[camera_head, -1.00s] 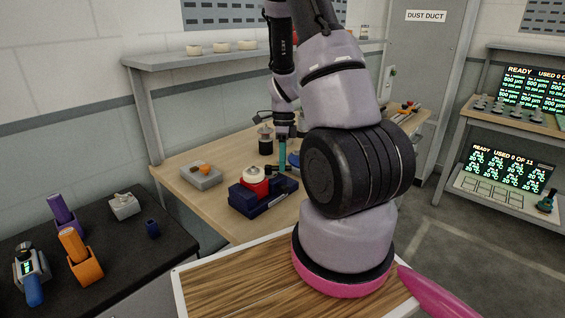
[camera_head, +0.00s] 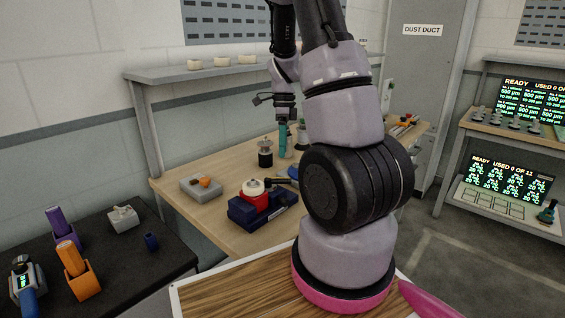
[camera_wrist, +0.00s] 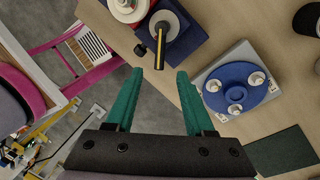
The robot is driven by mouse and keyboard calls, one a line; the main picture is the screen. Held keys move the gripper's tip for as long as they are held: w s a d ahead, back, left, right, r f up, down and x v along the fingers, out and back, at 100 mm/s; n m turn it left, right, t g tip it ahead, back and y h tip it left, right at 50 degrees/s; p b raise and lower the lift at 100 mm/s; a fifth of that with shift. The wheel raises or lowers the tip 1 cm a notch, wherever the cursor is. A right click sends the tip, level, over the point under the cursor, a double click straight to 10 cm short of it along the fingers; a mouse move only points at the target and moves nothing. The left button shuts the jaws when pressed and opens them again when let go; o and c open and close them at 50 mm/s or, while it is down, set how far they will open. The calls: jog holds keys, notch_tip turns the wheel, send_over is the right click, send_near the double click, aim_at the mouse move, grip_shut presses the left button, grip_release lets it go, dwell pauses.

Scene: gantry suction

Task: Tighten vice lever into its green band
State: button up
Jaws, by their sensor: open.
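The vice (camera_head: 262,212) is a dark blue block on the wooden bench, holding a red cylinder (camera_head: 255,200) with a pale top. Its black lever (camera_head: 279,182) sticks out on the right side. In the wrist view the vice (camera_wrist: 187,38) is at the top, and the lever (camera_wrist: 160,45) is a thin dark bar with a yellowish edge, pointing down from a round black hub. My gripper (camera_head: 284,152) is above the bench behind the vice. Its teal fingers are apart and empty in the wrist view (camera_wrist: 160,75), with the lever's end just beyond them. I cannot make out a green band.
A blue disc (camera_wrist: 212,84) with three pale posts sits on a grey plate right of my fingers. A black-and-steel canister (camera_head: 265,155) and a grey block with an orange piece (camera_head: 201,189) stand on the bench. A black side table (camera_head: 110,262) holds coloured tools.

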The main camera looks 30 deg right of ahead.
aim_at(279, 182)
jog(key=shift+w+r, duration=0.15)
jog(key=shift+r, duration=0.6)
jog(key=f, duration=0.3)
jog(key=s+f, duration=0.1)
jog(key=f, duration=0.3)
jog(key=a+f, duration=0.1)
jog(key=f, duration=0.2)
jog(key=shift+s+f, duration=0.3)
jog(key=shift+s, duration=0.1)
grip_shut()
dwell(1.0)
